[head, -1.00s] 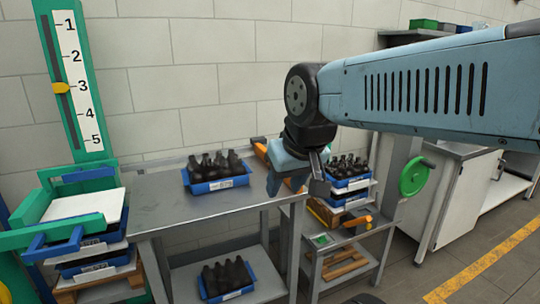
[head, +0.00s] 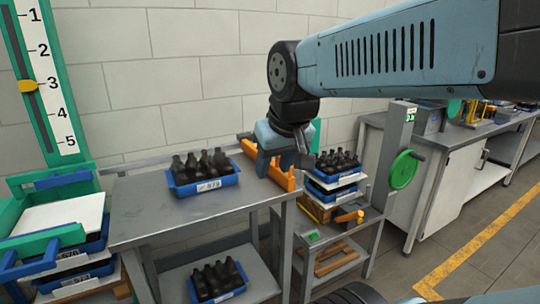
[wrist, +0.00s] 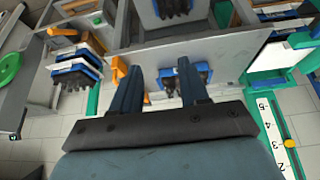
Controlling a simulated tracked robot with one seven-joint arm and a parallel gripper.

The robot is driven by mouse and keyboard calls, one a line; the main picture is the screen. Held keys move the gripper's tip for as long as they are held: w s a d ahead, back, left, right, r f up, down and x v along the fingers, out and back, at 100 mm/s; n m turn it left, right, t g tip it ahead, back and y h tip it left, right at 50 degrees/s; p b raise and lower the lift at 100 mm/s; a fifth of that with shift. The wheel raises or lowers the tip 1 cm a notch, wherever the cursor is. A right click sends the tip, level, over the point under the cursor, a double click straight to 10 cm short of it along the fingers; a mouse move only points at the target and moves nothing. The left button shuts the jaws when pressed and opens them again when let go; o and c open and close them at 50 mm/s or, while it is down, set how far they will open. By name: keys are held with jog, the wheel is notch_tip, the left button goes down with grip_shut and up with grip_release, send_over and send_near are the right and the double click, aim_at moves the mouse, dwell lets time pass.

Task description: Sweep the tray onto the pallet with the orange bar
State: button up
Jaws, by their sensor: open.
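A blue tray (head: 206,186) full of dark bottles, with a white label, stands on the metal table (head: 150,224). It also shows in the wrist view (wrist: 204,77), partly behind a finger. The orange bar (head: 284,181) stands at the table's right end, partly hidden by my gripper (head: 280,163). The bar also shows left of the fingers in the wrist view (wrist: 117,74). My gripper is open and empty, close to the bar; whether they touch I cannot tell. At the left, a stack of blue trays topped by a white sheet (head: 52,214) stands over a wooden pallet (head: 110,290).
A green post with a number scale (head: 45,90) and green arms stand at the left stack. Another tray (head: 218,294) is on the lower shelf. The tabletop around the tray is clear.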

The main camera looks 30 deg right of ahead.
jog(key=w+d+r+g+h, duration=0.1)
jog(key=w+d, duration=0.3)
jog(key=w, duration=0.4)
jog(key=w+d+g, duration=0.2)
jog(key=w+d, duration=0.2)
jog(key=w, duration=0.5)
jog(key=w+d+r+g+h, duration=0.1)
jog(key=w+d, duration=0.3)
jog(key=w, duration=0.4)
jog(key=w+d+f+g, duration=0.1)
jog(key=w+d+f, duration=0.3)
jog(key=w+d, duration=0.3)
jog(key=f, duration=0.9)
jog(key=d+f, duration=0.1)
jog(key=f, duration=0.3)
jog(key=shift+w+d+f, duration=0.1)
jog(key=shift+w+f, duration=0.05)
jog(key=shift+w, duration=0.2)
jog(key=shift+c, duration=0.3)
grip_shut()
